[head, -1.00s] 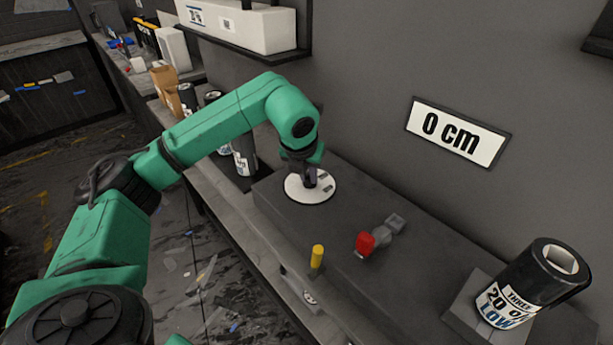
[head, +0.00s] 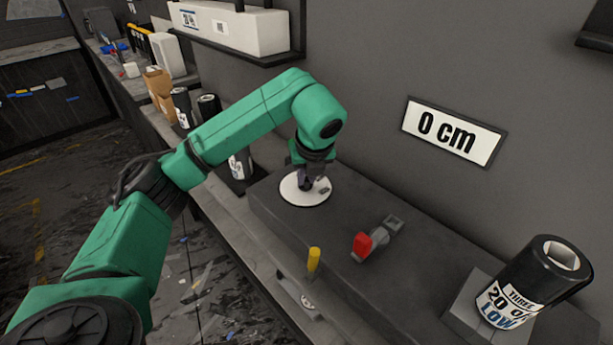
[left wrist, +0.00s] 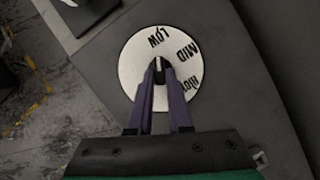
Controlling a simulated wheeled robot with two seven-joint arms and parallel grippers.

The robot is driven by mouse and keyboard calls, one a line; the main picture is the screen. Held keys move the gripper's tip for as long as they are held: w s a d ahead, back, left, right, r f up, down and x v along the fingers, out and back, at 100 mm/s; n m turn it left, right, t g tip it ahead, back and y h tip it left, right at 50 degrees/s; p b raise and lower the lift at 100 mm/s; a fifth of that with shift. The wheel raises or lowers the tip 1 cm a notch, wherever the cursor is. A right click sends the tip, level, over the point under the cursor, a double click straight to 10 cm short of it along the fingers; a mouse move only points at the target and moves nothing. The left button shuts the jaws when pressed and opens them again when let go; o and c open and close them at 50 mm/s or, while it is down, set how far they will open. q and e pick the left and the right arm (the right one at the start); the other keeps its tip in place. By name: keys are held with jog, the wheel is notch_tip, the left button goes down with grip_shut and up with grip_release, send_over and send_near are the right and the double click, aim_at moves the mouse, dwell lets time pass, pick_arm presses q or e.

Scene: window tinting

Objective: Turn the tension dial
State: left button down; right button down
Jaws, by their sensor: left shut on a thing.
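The tension dial is a white disc (head: 316,196) on top of the dark grey bench unit, below my left gripper (head: 306,184). In the left wrist view the dial (left wrist: 128,72) carries the words LOW, MID and a third word that reads like HIGH, along its upper and right side. There my left gripper (left wrist: 159,66) is shut on the dark knob (left wrist: 158,63) at the dial's middle. Its purple fingers cover the lower part of the disc. My right gripper is not in view.
A red-handled lever (head: 362,245) and a yellow-topped peg (head: 314,258) stand nearer on the unit. A labelled black roll (head: 530,285) sits at the right. A sign (head: 453,132) on the wall reads 0 cm. More rolls (head: 183,108) stand behind my left arm.

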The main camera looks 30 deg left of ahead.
pick_arm(q)
jog(key=c, duration=0.8)
grip_release()
jog(key=shift+c, duration=0.2)
jog(key=shift+d+r, duration=0.1)
jog(key=shift+r, duration=0.35)
jog(key=p+v, duration=0.3)
jog(key=v, duration=1)
jog(key=shift+s+r, duration=0.15)
jog(key=shift+r, duration=0.15)
jog(key=shift+d, duration=0.1)
